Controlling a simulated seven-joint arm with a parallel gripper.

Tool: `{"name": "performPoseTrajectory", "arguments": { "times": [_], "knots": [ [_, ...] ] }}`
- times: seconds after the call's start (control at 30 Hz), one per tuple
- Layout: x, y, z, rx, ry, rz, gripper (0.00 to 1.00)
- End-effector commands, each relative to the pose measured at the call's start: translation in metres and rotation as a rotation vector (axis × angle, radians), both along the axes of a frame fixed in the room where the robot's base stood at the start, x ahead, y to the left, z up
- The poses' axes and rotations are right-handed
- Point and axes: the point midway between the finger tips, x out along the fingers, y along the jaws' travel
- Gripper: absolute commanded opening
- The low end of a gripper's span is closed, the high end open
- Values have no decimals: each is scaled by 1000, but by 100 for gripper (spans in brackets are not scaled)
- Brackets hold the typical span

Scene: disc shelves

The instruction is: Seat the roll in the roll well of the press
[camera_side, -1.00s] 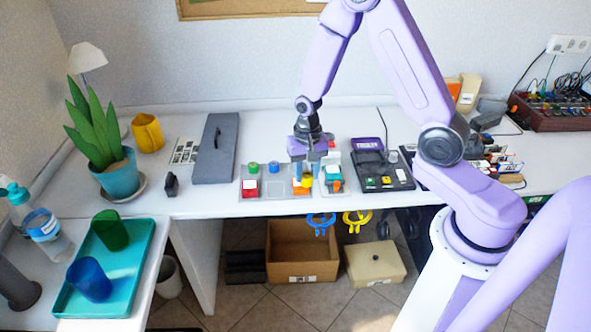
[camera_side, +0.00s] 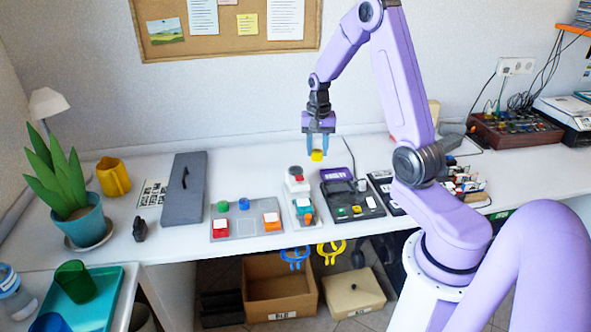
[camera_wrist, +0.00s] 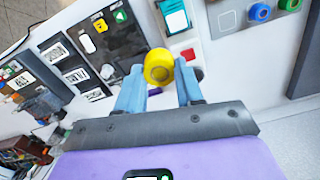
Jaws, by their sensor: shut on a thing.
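My gripper (camera_side: 318,143) points down and is shut on a small yellow roll (camera_side: 317,155), held in the air above the back of the desk. In the wrist view the roll (camera_wrist: 159,67) shows its round end between the two blue fingers. Below it stand a narrow light unit (camera_side: 303,206) with a red part, a teal part and an orange part, and a dark device (camera_side: 352,200) with a raised purple lid and yellow and green parts. I cannot tell for sure which is the press, and I make out no roll well.
A grey tray (camera_side: 245,233) with red, orange, green and blue pieces lies left of the light unit. A grey lidded box (camera_side: 184,188), a plant (camera_side: 75,195) and a yellow mug (camera_side: 113,177) stand farther left. Blue and yellow rings (camera_side: 331,251) hang at the desk's front edge.

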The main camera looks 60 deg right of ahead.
Motion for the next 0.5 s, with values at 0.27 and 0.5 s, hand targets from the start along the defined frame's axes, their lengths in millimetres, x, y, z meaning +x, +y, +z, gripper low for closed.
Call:
{"name": "performPoseTrajectory", "arguments": {
  "times": [0.27, 0.5],
  "knots": [
    [39, -21, -21, 0, 1, -1, 2],
    [72, -38, -37, 0, 0, 0, 2]
  ]
}}
